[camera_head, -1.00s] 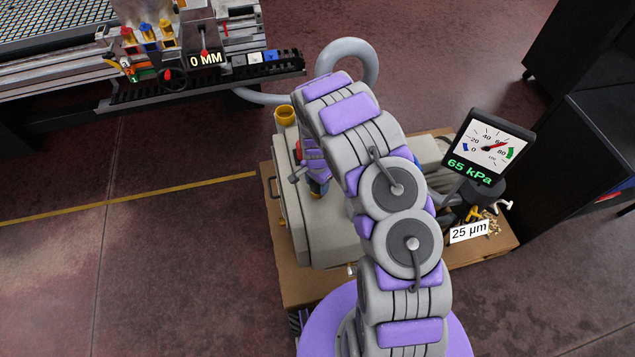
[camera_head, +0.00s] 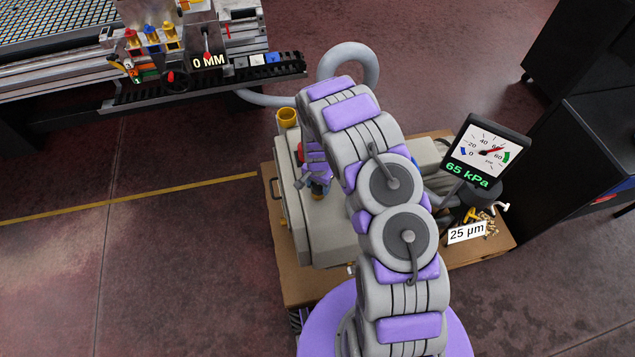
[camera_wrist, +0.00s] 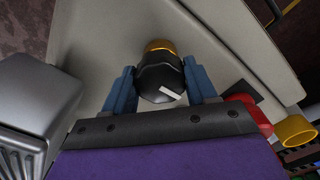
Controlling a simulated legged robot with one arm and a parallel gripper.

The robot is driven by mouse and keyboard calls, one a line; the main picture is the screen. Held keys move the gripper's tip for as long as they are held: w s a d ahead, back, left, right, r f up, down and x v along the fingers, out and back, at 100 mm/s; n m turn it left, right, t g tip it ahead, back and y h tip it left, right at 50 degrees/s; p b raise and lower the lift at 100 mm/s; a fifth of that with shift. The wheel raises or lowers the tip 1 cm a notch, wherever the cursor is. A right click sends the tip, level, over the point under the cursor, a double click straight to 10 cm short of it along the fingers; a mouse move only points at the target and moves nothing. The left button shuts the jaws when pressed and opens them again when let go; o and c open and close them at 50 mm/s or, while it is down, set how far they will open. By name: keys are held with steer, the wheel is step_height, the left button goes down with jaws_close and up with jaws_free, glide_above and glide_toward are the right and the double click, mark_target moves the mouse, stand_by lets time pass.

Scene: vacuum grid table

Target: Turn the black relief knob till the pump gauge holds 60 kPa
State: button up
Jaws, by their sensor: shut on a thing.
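The black relief knob (camera_wrist: 162,84), with a white mark on its top and a brass collar beneath, sits on the light pump housing in the wrist view. My gripper (camera_wrist: 160,82) is shut on the knob, one blue finger on each side. In the head view my gripper (camera_head: 319,188) is small over the pump housing (camera_head: 325,228), and my arm hides much of it. The pump gauge (camera_head: 484,150) at the right reads 65 kPa in green digits.
A yellow-rimmed cup-shaped port (camera_head: 287,115) and a red part (camera_wrist: 249,112) are close to my gripper. A grey hose (camera_head: 352,48) curves behind my arm. A 25 µm label (camera_head: 467,233) lies by small fittings at the right. The grid table (camera_head: 60,25) stands at upper left.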

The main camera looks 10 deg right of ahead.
steer(key=shift+w+r+n+p, duration=0.1)
steer(key=shift+w+n+p, duration=0.1)
steer(key=shift+n+p, duration=0.65)
steer(key=shift+w+r+n+p, duration=0.1)
steer(key=shift+w+n+p, duration=0.05)
steer(key=shift+n+p, duration=0.65)
steer(key=o, duration=0.7)
steer(key=shift+f, duration=0.1)
steer(key=o, duration=0.4)
steer(key=shift+s, duration=0.2)
steer(key=shift+c, duration=0.2)
step_height(320, 180, up, 17)
steer(key=p, duration=0.3)
